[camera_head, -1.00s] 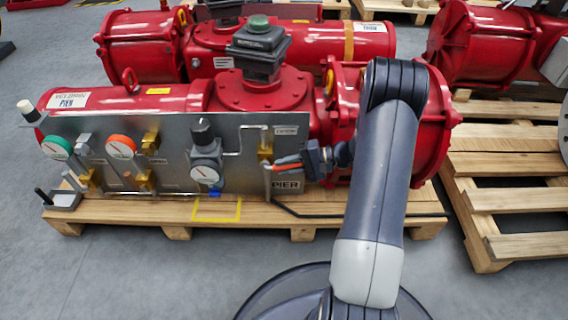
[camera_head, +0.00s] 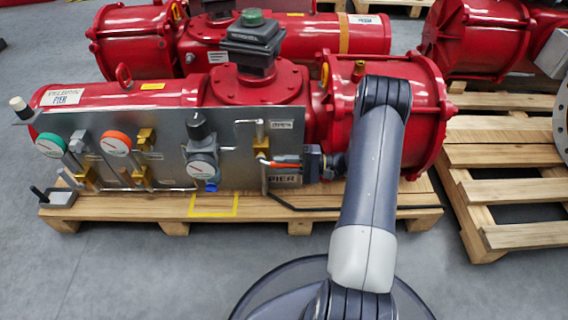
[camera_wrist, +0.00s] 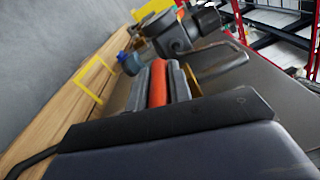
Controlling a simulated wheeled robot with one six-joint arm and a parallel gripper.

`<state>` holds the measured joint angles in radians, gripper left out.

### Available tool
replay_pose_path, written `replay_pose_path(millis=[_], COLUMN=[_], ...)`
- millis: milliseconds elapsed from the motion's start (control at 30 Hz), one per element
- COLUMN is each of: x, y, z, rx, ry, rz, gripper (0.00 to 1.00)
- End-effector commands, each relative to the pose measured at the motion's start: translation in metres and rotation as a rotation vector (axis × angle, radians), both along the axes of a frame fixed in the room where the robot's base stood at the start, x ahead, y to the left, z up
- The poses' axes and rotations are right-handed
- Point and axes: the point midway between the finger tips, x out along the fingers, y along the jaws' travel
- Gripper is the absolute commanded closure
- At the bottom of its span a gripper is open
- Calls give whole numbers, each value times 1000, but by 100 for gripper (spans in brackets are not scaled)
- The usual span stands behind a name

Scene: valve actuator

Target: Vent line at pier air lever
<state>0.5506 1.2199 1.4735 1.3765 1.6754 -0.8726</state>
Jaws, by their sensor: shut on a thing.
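In the wrist view the orange handle (camera_wrist: 158,84) shows as a strip between the grey fingers of my gripper (camera_wrist: 160,78). The brass valve body (camera_head: 262,146) is just left of and above the handle. The handle's gripped end is partly hidden by the fingers.
A regulator with a white gauge (camera_head: 201,170) stands left of the lever, with green-rimmed (camera_head: 50,145) and orange-rimmed (camera_head: 116,143) gauges farther left. Red actuator cylinders (camera_head: 390,110) rise behind. A wooden pallet (camera_head: 300,215) lies below, and an empty-topped pallet (camera_head: 510,195) is at right.

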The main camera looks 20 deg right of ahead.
Motion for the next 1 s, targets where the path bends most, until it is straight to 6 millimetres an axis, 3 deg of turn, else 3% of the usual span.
replay_pose_path(millis=[100, 133, 367, 667, 1000], x=[-1, -1, 0, 0, 0], y=[1, 1, 1, 0, 0], z=[-1, -1, -1, 5, 69], rx=[5, 5, 2, 1, 2], ry=[4, 4, 3, 2, -3], rz=[0, 0, 0, 0, 0], gripper=[100, 78, 59, 59, 59])
